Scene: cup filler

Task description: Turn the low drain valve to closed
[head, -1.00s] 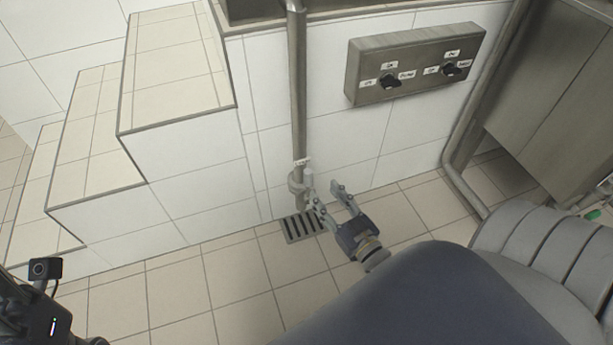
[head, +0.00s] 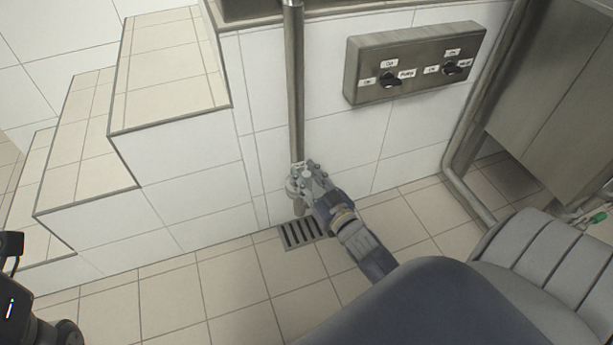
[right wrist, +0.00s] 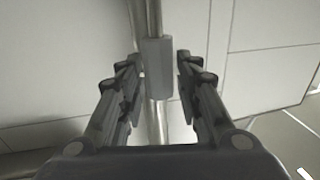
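The low drain valve (head: 292,187) sits near the foot of a vertical steel pipe (head: 296,90), just above the floor drain. My right gripper (head: 304,176) is at the valve and partly hides it. In the right wrist view, a grey block on the pipe, apparently the valve's part (right wrist: 157,68), stands between the two fingers of the right gripper (right wrist: 160,78). The fingers are apart, with a narrow gap showing on the right side; contact on the left is unclear. My left arm shows at the lower left, its fingers out of frame.
A slotted floor drain (head: 301,233) lies below the pipe. A grey control box (head: 415,62) with two black knobs is on the tiled wall. Tiled steps (head: 170,70) rise at the left. A bent pipe (head: 461,180) and steel cabinet (head: 560,90) stand at the right.

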